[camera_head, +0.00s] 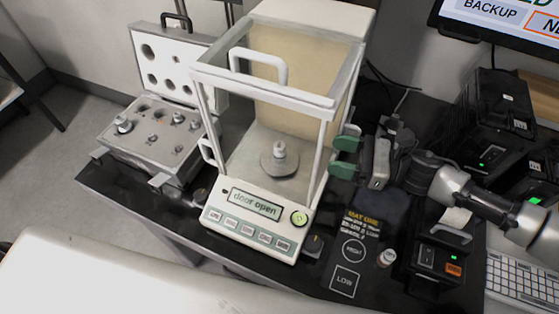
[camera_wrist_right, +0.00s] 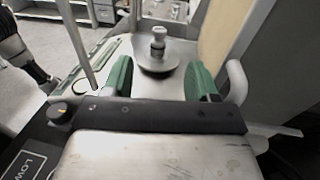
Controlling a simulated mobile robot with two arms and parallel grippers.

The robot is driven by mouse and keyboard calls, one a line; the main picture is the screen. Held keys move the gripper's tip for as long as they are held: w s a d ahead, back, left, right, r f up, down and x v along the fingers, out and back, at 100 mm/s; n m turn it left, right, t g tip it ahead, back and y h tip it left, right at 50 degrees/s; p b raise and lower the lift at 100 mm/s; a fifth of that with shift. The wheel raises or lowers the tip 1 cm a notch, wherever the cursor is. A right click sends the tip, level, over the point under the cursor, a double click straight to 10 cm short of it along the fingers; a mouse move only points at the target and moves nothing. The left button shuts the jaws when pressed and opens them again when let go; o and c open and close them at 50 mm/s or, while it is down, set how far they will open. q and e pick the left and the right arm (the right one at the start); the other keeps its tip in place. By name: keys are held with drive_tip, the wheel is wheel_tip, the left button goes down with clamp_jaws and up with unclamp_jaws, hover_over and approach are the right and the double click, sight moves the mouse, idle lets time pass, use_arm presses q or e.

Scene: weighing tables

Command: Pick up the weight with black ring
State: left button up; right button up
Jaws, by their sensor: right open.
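A metal weight (camera_head: 279,151) stands upright on the round pan (camera_head: 273,168) inside the balance; it also shows in the right wrist view (camera_wrist_right: 158,42). A darker band seems to circle its lower part there, but it is too small to be sure. My right gripper (camera_head: 345,157) has green fingers and is at the balance's right side, open and empty. In the right wrist view, the weight stands beyond and between the fingers (camera_wrist_right: 157,82), apart from them. Other small weights (camera_head: 123,124) sit in the case; their rings cannot be told. My left gripper is not in view.
The balance (camera_head: 256,218) has a frame and display reading "door open". An open weight case (camera_head: 151,146) stands left. Black boxes (camera_head: 494,118) stand behind.

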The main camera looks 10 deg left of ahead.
drive_tip(key=a, duration=0.2)
drive_tip(key=a+f, duration=0.1)
drive_tip(key=a, duration=0.1)
drive_tip(key=a+p, duration=0.1)
drive_tip(key=a, duration=0.1)
drive_tip(key=shift+w+a+f, duration=0.1)
drive_tip(key=shift+a+f, duration=0.15)
drive_tip(key=a+p, duration=0.1)
drive_tip(key=a, duration=0.3)
drive_tip(key=shift+w+a, duration=0.1)
drive_tip(key=shift+a, duration=0.75)
drive_tip(key=shift+d, duration=0.15)
drive_tip(key=shift+c, duration=0.8)
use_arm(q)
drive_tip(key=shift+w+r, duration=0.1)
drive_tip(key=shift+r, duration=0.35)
use_arm(e)
clamp_jaws()
